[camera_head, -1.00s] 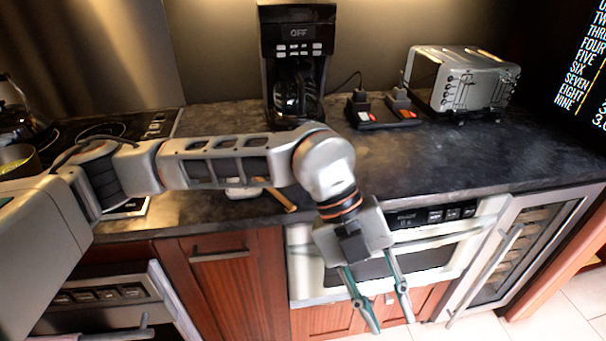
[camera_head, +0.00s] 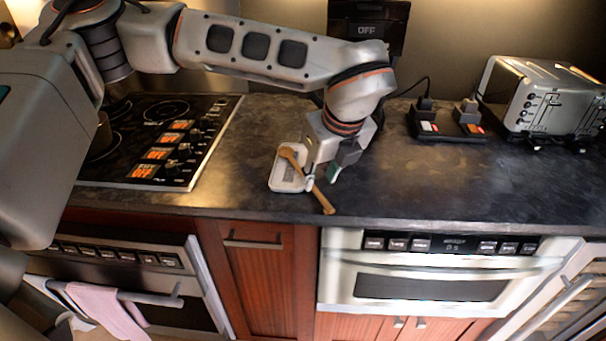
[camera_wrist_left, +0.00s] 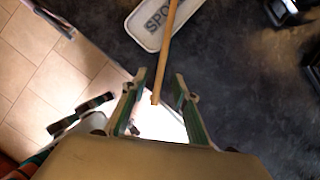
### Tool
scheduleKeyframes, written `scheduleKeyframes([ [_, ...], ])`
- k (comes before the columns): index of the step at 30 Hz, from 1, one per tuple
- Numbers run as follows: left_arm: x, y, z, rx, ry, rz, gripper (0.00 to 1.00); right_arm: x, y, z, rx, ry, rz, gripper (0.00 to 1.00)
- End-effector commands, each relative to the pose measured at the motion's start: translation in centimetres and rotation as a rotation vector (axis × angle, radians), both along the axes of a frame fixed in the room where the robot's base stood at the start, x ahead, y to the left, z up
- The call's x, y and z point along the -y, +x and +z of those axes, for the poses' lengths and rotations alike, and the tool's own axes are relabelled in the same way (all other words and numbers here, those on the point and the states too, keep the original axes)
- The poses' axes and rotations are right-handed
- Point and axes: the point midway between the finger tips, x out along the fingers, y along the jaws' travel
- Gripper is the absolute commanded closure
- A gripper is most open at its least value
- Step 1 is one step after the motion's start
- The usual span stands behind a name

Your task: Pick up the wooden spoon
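The wooden spoon (camera_head: 324,198) lies with its bowl end on a white spoon rest (camera_head: 276,183) and its handle slanting toward the counter's front edge. My left gripper (camera_head: 322,174) is low over the counter at the handle. In the left wrist view, its fingers (camera_wrist_left: 160,76) are open, one on each side of the spoon handle (camera_wrist_left: 168,40), with a gap on both sides. The handle's end shows between them. The spoon's bowl is out of that view. A dark and green finger-like shape at the wrist view's lower left looks like my right gripper (camera_wrist_left: 78,118); its opening is unclear.
A cooktop (camera_head: 150,150) is left of the spoon rest. A coffee maker (camera_head: 368,22) stands behind my arm. The counter (camera_head: 420,180) right of the spoon is clear.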

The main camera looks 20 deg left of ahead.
Motion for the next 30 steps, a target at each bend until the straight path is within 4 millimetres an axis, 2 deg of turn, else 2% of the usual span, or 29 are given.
scheduleKeyframes([
  [12, -1.5, 1.8, -4.2, -0.002, -0.001, -0.001, 0.71, -0.2, 0.0, 0.2, 0.001, 0.005, 0.000, 0.60],
  [19, -1.5, 1.9, -4.4, -0.001, -0.001, -0.002, 0.71, -0.2, -0.1, 0.2, 0.000, 0.006, -0.001, 0.60],
  [22, -1.5, 1.9, -4.4, -0.001, -0.001, -0.002, 0.97, -0.2, -0.1, 0.2, -0.001, 0.005, -0.001, 0.60],
  [23, -1.5, 1.9, -4.4, -0.001, -0.001, -0.002, 1.00, -0.2, -0.1, 0.2, -0.001, 0.005, -0.001, 0.60],
  [30, -1.5, 1.9, -4.3, -0.001, -0.001, -0.002, 1.00, -0.2, -0.1, 0.2, -0.001, 0.005, -0.001, 0.60],
])
